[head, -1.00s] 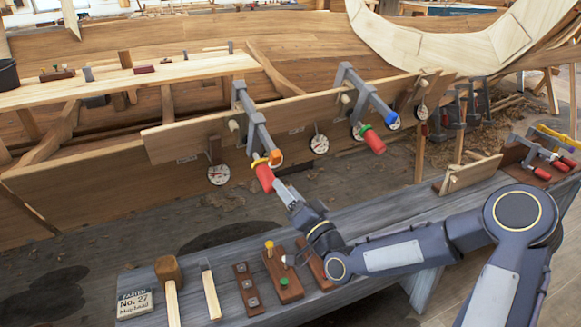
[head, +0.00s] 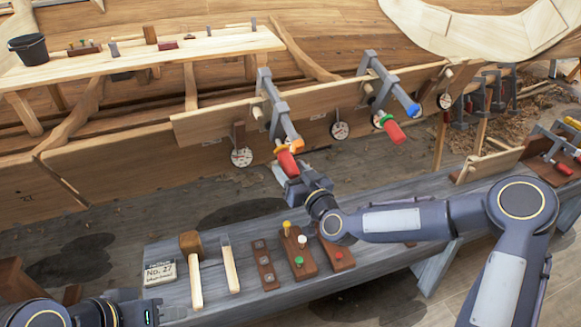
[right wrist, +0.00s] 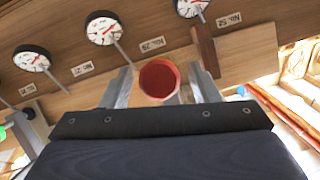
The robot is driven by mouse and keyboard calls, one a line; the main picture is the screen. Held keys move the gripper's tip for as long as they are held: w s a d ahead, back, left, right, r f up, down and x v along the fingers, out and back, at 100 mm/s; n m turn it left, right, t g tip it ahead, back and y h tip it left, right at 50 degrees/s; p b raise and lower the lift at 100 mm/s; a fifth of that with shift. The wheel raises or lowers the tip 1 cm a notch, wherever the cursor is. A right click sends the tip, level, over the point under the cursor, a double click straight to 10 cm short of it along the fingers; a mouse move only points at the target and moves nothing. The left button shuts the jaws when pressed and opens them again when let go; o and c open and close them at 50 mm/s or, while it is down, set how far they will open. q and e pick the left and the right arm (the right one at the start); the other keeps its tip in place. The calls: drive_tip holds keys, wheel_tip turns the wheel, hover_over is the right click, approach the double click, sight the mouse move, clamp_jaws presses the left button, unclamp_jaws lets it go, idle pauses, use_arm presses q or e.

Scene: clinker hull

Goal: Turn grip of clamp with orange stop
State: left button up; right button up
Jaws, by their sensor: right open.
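The clamp with the orange stop (head: 297,147) is a grey bar clamp (head: 277,108) fixed over the plank, with a red grip (head: 287,161) hanging toward me. My right gripper (head: 287,181) is at the lower end of this grip. In the right wrist view the round end of the red grip (right wrist: 159,79) lies between the two grey fingers (right wrist: 162,90), with gaps visible on both sides. The gripper is open. The orange stop is hidden in that view. My left gripper (head: 165,313) is low at the left, partly cut off, its fingers unclear.
A second clamp with a blue stop (head: 413,110) and red grip (head: 394,131) is to the right. Dials such as this one (head: 241,157) hang along the plank (head: 215,125). A grey bench (head: 370,200) below holds a mallet (head: 190,245) and wooden blocks.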

drive_tip(key=shift+w+a, duration=0.25)
drive_tip(key=shift+w, duration=0.25)
drive_tip(key=shift+c, duration=0.4)
drive_tip(key=c, duration=0.9)
drive_tip(key=shift+f+b, duration=0.2)
drive_tip(key=shift+b, duration=0.65)
drive_tip(key=m+g+y+b, duration=0.1)
drive_tip(key=m+y+b, duration=0.1)
drive_tip(key=b, duration=0.4)
drive_tip(key=shift+f, duration=0.1)
drive_tip(key=shift+r+m+y+b, duration=0.25)
drive_tip(key=shift+m+y+b, duration=0.35)
drive_tip(key=shift+b, duration=0.45)
